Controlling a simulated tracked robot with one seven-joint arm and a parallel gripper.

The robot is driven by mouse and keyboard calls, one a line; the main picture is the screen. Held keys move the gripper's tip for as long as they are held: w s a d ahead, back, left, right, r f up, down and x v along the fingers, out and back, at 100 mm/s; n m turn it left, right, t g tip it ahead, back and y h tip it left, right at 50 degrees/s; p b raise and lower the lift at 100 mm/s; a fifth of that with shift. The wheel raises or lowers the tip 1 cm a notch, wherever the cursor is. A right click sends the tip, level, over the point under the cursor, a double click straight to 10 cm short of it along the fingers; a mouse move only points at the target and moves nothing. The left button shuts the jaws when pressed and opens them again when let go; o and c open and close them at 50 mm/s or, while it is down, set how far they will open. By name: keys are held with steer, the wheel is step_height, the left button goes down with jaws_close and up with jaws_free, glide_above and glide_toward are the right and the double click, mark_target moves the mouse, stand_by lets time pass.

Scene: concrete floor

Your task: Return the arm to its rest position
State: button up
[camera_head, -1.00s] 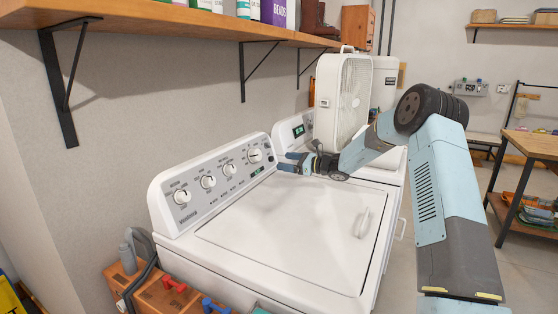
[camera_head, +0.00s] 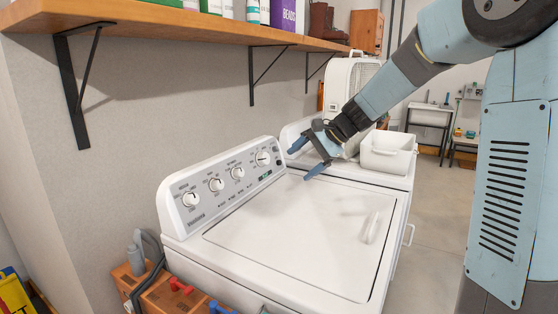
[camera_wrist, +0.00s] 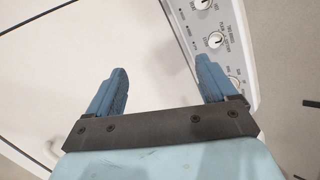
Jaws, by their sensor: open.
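My gripper (camera_head: 306,160) is open and empty. It hangs above the back right part of the white washer (camera_head: 290,245), near the right end of its control panel (camera_head: 225,187). In the wrist view its two blue fingers (camera_wrist: 162,88) are spread apart, with the washer lid (camera_wrist: 60,70) and the panel dials (camera_wrist: 215,40) behind them. Nothing is between the fingers. My arm reaches in from the right side of the head view, its elbow high at the upper right.
A wooden shelf (camera_head: 190,30) with bottles runs along the wall above. A second white machine (camera_head: 400,176) stands behind the washer, with a white basket (camera_head: 388,152) and a white fan (camera_head: 343,82) on or near it. Open floor (camera_head: 437,215) lies to the right.

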steer(key=s+d+n+t+h, duration=0.1)
steer(key=s+d+n+h, duration=0.2)
steer(key=s, duration=0.7)
steer(key=s+d+r+n+t+h, duration=0.1)
steer(key=s+d+n+h, duration=0.1)
steer(key=s+d, duration=0.6)
steer(key=s+d+n+t+h, duration=0.1)
steer(key=s+d+n+h, duration=0.2)
steer(key=s, duration=1)
steer(key=shift+s+d+r+n+h, duration=0.15)
steer(key=shift+d+r+n+h, duration=0.2)
steer(key=shift+d, duration=0.9)
